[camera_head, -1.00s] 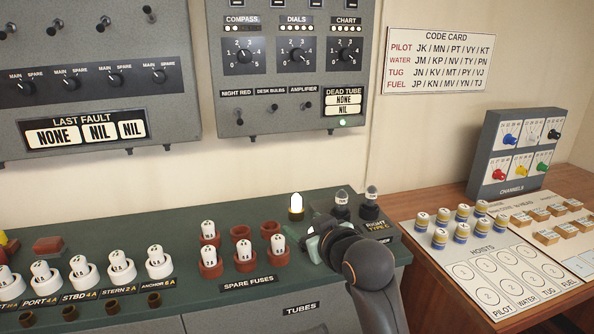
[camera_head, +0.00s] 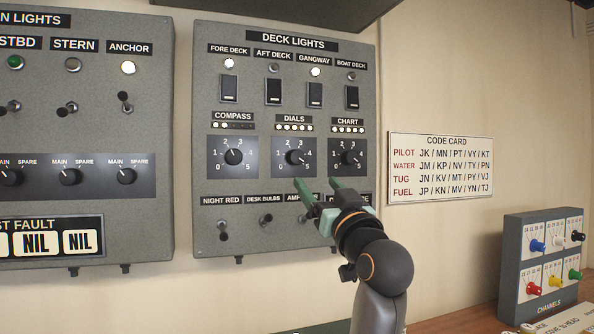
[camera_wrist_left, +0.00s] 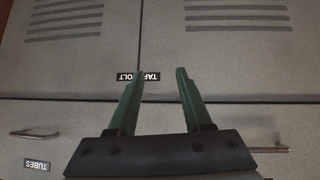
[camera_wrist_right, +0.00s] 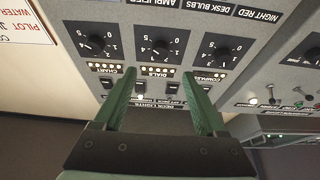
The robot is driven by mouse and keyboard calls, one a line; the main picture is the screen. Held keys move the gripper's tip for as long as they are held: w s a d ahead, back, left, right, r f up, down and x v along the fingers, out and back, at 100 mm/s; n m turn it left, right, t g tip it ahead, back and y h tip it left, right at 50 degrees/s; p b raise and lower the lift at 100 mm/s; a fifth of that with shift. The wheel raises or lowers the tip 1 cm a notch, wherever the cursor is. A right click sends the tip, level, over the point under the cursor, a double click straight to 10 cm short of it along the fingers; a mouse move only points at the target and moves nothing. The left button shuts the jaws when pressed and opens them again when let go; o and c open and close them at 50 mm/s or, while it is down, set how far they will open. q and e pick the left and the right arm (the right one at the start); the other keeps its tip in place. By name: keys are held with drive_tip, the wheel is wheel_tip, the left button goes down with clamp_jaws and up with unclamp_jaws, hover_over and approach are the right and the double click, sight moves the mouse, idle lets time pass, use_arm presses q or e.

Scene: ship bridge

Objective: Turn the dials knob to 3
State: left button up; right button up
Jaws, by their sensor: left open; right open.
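The dials knob (camera_head: 294,157) is a black rotary knob on the Deck Lights panel, between the compass knob (camera_head: 233,157) and the chart knob (camera_head: 347,157). Its pointer seems turned to the lower right, near 5, but is small. A row of lit lamps sits above it. My right gripper (camera_head: 319,184) is open and empty, in front of the panel, just below and right of the dials knob in the head view. In the right wrist view the dials knob (camera_wrist_right: 160,47) appears inverted, beyond the open fingertips. My left gripper (camera_wrist_left: 161,72) is open and empty, facing the cabinet front.
Toggle switches (camera_head: 265,224) sit below the dials, partly hidden by my right gripper. Four-lamp rocker switches (camera_head: 273,92) are above. The code card (camera_head: 440,168) is on the wall at right. A channels box (camera_head: 543,262) stands at the lower right.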

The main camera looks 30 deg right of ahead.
sight(298, 160)
drive_tip(key=p+x, duration=0.2)
drive_tip(key=x, duration=0.9)
drive_tip(key=shift+w, duration=0.2)
clamp_jaws()
